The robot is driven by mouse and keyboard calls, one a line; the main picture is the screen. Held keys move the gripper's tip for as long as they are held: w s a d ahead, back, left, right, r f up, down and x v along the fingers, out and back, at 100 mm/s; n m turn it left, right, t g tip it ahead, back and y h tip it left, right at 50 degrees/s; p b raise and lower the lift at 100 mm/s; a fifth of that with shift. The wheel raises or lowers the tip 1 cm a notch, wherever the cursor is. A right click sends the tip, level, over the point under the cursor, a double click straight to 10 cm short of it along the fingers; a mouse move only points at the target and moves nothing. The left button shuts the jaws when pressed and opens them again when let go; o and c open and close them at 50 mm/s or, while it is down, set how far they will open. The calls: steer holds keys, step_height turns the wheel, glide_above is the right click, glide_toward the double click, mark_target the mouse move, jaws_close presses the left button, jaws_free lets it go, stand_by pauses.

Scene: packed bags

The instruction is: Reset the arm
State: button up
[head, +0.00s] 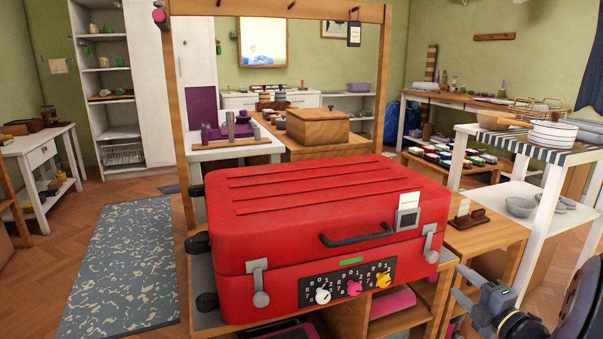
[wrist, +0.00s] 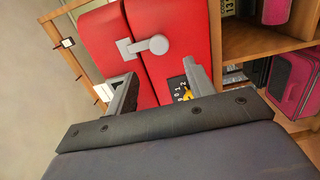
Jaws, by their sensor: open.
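My gripper (head: 458,283) is at the lower right of the head view, beside the right front corner of the red suitcase (head: 290,195). In the wrist view my gripper (wrist: 160,82) is open and empty, its fingers apart in front of the suitcase (wrist: 97,38). A grey latch (wrist: 146,46) shows between and above the fingers. Part of the dial panel (wrist: 176,92) with its yellow dial shows by the right finger. In the head view the suitcase lies closed, with white (head: 322,296), pink (head: 354,288) and yellow (head: 383,280) dials below a green strip (head: 352,261).
The suitcase rests on a wooden shelf unit (head: 350,318) with a tall frame behind it. A white side table (head: 530,165) with pots stands at right, near my arm. A pink bag (wrist: 290,85) shows right in the wrist view. Floor at left, with a blue rug (head: 120,260), is clear.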

mark_target(435, 257)
steer(key=b+x, duration=0.3)
steer(key=x, duration=0.7)
steer(key=m+p, duration=0.1)
steer(key=m, duration=0.1)
steer(key=m+p, duration=0.1)
steer(key=m, duration=0.1)
steer(key=shift+s+r, duration=0.1)
steer(key=shift+r, duration=0.2)
steer(key=m+p, duration=0.4)
steer(key=shift+p, duration=0.4)
steer(key=m+p, duration=0.5)
steer(key=p, duration=0.1)
steer(key=shift+d, duration=0.1)
steer(key=m+p, duration=0.4)
steer(key=p, duration=0.1)
steer(key=shift+m+p, duration=0.4)
steer(key=shift+s+d, duration=0.15)
steer(key=shift+v, duration=1.2)
steer(key=shift+f, duration=0.1)
